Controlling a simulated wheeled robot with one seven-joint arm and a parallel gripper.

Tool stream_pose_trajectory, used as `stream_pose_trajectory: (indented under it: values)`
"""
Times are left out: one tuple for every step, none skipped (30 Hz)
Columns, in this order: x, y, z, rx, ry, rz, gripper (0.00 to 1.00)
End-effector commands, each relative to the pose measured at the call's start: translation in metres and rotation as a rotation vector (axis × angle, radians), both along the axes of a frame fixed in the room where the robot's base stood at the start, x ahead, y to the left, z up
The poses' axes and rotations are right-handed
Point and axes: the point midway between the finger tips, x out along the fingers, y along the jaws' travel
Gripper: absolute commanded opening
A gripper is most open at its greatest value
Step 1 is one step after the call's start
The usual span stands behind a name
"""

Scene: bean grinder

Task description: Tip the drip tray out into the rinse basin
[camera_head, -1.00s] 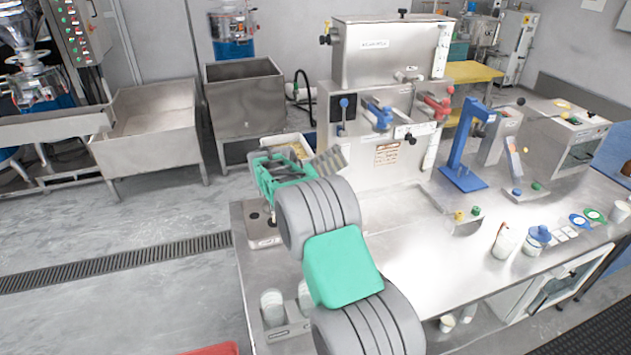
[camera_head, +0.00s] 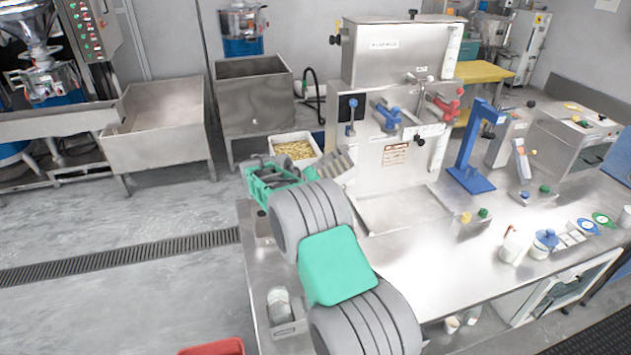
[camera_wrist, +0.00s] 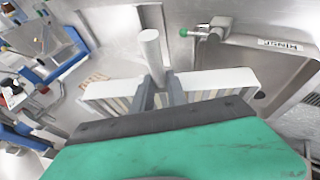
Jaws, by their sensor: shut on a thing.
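In the wrist view, my gripper (camera_wrist: 160,92) is shut on the handle of the drip tray (camera_wrist: 222,78). The tray is pale and slotted and spreads to both sides of the fingers. The rinse basin (camera_wrist: 250,38), a steel sink with a label on its rim, lies to the right in that view, close by the tray. Its floor is partly hidden. In the head view, my green and grey gripper (camera_head: 272,178) is above the left end of the steel counter, with a grey ribbed piece beside it. I cannot make out the basin there.
A tall steel machine (camera_head: 395,110) stands right of my gripper. A white bin (camera_head: 293,137) with yellowish contents is behind it. A blue stand (camera_head: 472,150) and small jars occupy the counter's right side. A green-tipped tap (camera_wrist: 190,32) is near the basin.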

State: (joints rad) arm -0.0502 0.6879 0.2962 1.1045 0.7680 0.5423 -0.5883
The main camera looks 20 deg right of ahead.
Motion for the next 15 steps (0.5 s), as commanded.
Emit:
stream_pose_trajectory:
  values:
    - [0.002, 0.0, 0.002, 0.0, -0.005, 0.003, 0.0]
    - [0.002, 0.0, 0.002, 0.0, -0.005, 0.003, 0.0]
    - [0.002, 0.0, 0.002, 0.0, -0.005, 0.003, 0.0]
    - [0.002, -0.001, 0.002, 0.001, -0.006, 0.002, 0.0]
    - [0.002, -0.001, 0.002, 0.001, -0.006, 0.002, 0.0]
    - [0.002, -0.001, 0.003, 0.001, -0.006, 0.002, 0.0]
    - [0.003, -0.002, 0.003, 0.001, -0.007, 0.001, 0.0]
    - [0.004, -0.003, 0.003, 0.001, -0.007, 0.001, 0.0]
    - [0.005, -0.004, 0.004, 0.001, -0.007, 0.002, 0.0]
    - [0.007, -0.005, 0.004, 0.001, -0.007, 0.002, 0.0]
    - [0.008, -0.006, 0.005, 0.001, -0.008, 0.003, 0.0]
    - [0.01, -0.008, 0.005, 0.0, -0.009, 0.003, 0.0]
    - [0.012, -0.009, 0.006, 0.0, -0.009, 0.003, 0.0]
    - [0.013, -0.01, 0.007, 0.0, -0.01, 0.003, 0.0]
    - [0.015, -0.012, 0.008, 0.0, -0.012, 0.003, 0.0]
